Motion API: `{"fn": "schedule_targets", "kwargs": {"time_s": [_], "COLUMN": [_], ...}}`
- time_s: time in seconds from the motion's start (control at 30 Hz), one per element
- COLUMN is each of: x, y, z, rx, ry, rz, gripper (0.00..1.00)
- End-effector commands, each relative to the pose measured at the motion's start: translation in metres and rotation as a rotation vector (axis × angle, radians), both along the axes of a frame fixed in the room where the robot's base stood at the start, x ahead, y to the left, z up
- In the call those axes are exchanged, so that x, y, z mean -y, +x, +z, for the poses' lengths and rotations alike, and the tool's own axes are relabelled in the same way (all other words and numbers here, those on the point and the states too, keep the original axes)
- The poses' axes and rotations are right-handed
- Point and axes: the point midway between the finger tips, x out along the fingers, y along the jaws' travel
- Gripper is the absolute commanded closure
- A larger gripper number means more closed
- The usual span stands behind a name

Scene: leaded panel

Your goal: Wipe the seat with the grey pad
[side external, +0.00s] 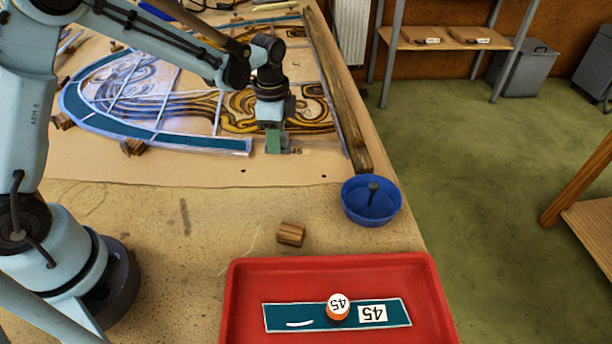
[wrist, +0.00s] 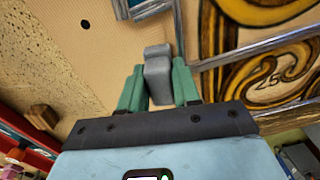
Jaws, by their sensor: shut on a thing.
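My gripper (side external: 274,150) is at the near edge of the leaded panel (side external: 165,141), pointing down. Its green fingers also show in the wrist view (wrist: 158,92), shut on the grey pad (wrist: 158,72). The pad is over bare paper beside the lead strips; I cannot tell whether it touches. In the side view the fingers hide most of the pad. The seat seems to be the bare gap past the end of the teal border, by the printed 45 (side external: 296,151). A teal piece (side external: 283,318) labelled 45 lies in the red tray (side external: 240,285).
An orange and white round object (side external: 338,308) marked 45 sits on the teal piece. A blue bowl (side external: 370,206) with a dark item inside stands near the table edge. A wooden block (side external: 291,234) lies between tray and panel. A wooden bar (side external: 335,90) runs along the panel's right.

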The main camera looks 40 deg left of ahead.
Motion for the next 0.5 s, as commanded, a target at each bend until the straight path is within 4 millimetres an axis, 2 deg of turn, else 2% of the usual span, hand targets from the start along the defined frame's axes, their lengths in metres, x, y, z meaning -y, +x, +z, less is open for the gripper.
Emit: {"fn": "schedule_targets", "kwargs": {"time_s": [0.3, 0.5], "x": [0.018, 0.022], "y": [0.012, 0.014], "z": [-0.001, -0.002], "rx": [0.001, 0.001], "ry": [-0.001, -0.002], "rz": [-0.002, -0.002], "gripper": [0.93, 0.92]}}
